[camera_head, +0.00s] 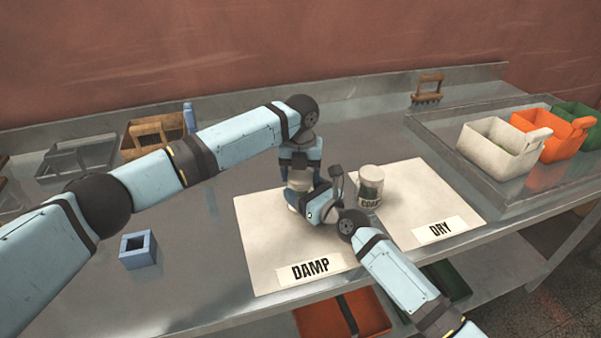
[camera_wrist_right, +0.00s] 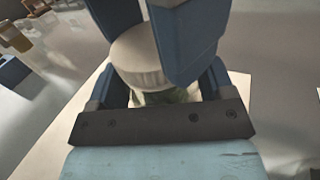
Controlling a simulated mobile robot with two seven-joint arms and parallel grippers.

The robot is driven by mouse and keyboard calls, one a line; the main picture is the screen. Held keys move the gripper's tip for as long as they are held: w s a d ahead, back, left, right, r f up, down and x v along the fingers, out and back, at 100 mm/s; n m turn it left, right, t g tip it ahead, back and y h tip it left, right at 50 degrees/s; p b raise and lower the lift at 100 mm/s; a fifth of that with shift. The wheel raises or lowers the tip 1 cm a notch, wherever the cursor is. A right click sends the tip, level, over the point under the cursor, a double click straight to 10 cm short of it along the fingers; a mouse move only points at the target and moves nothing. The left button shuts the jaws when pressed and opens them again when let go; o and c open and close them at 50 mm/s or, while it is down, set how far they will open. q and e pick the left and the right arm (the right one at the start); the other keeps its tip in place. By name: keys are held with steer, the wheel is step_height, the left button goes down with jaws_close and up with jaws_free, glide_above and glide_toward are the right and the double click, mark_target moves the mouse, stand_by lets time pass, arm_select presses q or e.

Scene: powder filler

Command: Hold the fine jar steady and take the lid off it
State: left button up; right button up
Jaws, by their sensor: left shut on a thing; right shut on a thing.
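The jar (camera_wrist_right: 170,98) stands on the damp mat (camera_head: 262,250), mostly hidden in the head view by my grippers. Its label is hidden. The off-white ribbed lid (camera_wrist_right: 136,50) sits on top of it in the right wrist view. My right gripper (camera_wrist_right: 163,85) is shut around the jar body from the near side. My left gripper (camera_head: 298,182) comes down from above and is shut on the lid, its blue fingers on either side of it.
A raised tray (camera_head: 440,140) at the right holds white (camera_head: 490,150), orange (camera_head: 545,140) and green bins. A blue square holder (camera_head: 138,252) stands at the left. A wooden crate (camera_head: 135,150) and a brush (camera_head: 427,88) are at the back. The table's near edge is close.

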arm_select(q)
steer(key=n, duration=3.2)
steer(key=shift+s+d+r+n, duration=0.1)
steer(key=shift+n, duration=0.2)
steer(key=n, duration=0.7)
steer(key=shift+n, duration=0.4)
steer(key=n, duration=1)
steer(key=shift+n, duration=0.3)
steer(key=shift+r, duration=0.1)
